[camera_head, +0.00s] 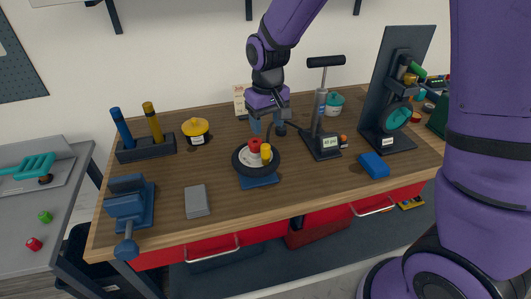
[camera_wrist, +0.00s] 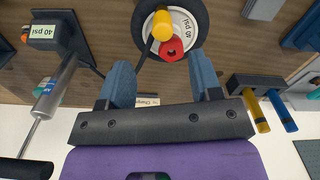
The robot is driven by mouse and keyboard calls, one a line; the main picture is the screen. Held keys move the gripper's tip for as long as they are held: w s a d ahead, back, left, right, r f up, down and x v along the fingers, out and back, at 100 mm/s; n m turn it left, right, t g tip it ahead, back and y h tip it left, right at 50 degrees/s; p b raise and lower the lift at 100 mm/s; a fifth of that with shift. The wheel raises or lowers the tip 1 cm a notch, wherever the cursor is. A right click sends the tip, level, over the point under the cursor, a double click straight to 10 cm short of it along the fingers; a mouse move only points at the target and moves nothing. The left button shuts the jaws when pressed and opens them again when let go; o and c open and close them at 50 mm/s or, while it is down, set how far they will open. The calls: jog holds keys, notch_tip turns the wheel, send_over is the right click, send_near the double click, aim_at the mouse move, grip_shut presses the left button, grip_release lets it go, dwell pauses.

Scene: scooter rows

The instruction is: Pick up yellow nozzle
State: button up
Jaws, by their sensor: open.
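The yellow nozzle (camera_head: 266,151) is a small upright cylinder on the small black wheel with a pale hub (camera_head: 243,160). It also shows in the wrist view (camera_wrist: 162,27), near the top edge. A red ring-like piece (camera_head: 254,146) sits right beside it on the hub, and in the wrist view (camera_wrist: 171,50) it lies between the nozzle and my gripper. My gripper (camera_head: 268,125) is behind the wheel in the head view. In the wrist view my gripper (camera_wrist: 159,62) has its two blue fingers spread apart with nothing held; the nozzle is beyond their tips.
A floor pump (camera_head: 322,140) stands close right of the wheel, its hose running near my gripper. A blue block (camera_head: 373,164), grey block (camera_head: 197,201), blue vise (camera_head: 128,206), yellow pot (camera_head: 196,131) and tool holder (camera_head: 147,149) stand around.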

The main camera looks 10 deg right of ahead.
aim_at(266, 155)
jog(key=shift+w+a+f, duration=0.1)
jog(key=shift+a+f, duration=0.15)
jog(key=shift+f, duration=0.55)
notch_tip(266, 155, down, 10)
jog(key=shift+f, duration=0.1)
grip_shut()
